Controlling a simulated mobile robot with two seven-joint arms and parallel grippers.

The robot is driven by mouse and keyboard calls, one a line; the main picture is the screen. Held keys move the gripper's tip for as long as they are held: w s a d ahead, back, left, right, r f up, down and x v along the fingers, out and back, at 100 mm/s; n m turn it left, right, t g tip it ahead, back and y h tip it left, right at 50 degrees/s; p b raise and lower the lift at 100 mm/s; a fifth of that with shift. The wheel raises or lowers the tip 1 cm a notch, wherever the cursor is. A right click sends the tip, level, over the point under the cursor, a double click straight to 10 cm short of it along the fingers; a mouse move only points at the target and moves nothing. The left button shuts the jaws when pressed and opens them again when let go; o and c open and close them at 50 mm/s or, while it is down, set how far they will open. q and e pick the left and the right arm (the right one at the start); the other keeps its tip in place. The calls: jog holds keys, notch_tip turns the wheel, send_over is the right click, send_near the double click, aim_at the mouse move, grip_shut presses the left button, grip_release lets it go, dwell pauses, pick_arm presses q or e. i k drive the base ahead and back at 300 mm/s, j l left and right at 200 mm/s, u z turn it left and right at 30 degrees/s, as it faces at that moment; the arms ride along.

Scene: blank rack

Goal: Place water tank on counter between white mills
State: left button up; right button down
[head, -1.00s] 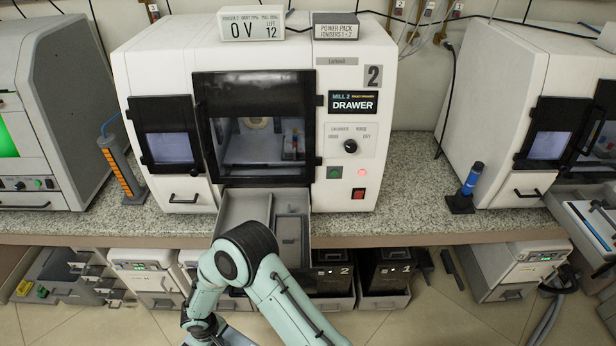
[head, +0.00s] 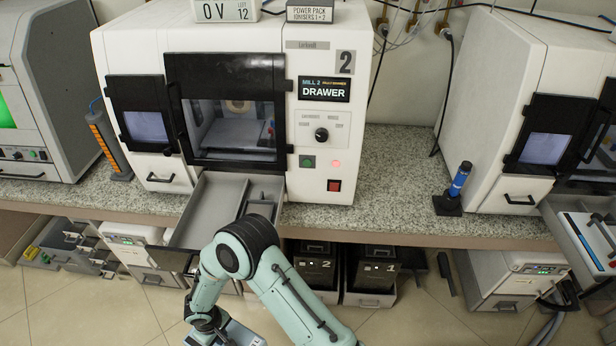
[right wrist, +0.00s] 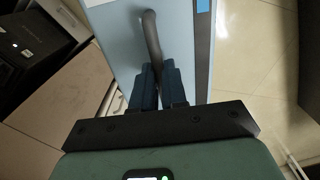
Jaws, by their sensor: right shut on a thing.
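The water tank is a light blue box with a dark grey handle; it fills the upper middle of the right wrist view (right wrist: 116,45). My right gripper (right wrist: 157,75) is shut on the tank's handle. In the head view the tank's pale blue top (head: 240,335) shows at the bottom edge, below counter level, beside my right wrist; most of it is cut off. The white mill marked 2 (head: 320,165) stands on the speckled counter (head: 395,180). Another white mill (head: 505,90) stands to its right. My left gripper is not in view.
A blue-and-black tool on a stand (head: 458,182) is on the counter near the right mill. The counter left of it is bare. Mill 2's open drawer (head: 210,205) juts over the front edge. Black boxes marked 2 (head: 315,265) and 1 (head: 375,270) sit below.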

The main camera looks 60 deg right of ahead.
aim_at(402, 194)
jog(key=k+l, duration=0.45)
jog(key=k+l+z, duration=0.25)
jog(key=k+l, duration=0.15)
jog(key=k+l+z, duration=0.2)
jog(key=k+l, duration=0.2)
jog(key=l, duration=0.15)
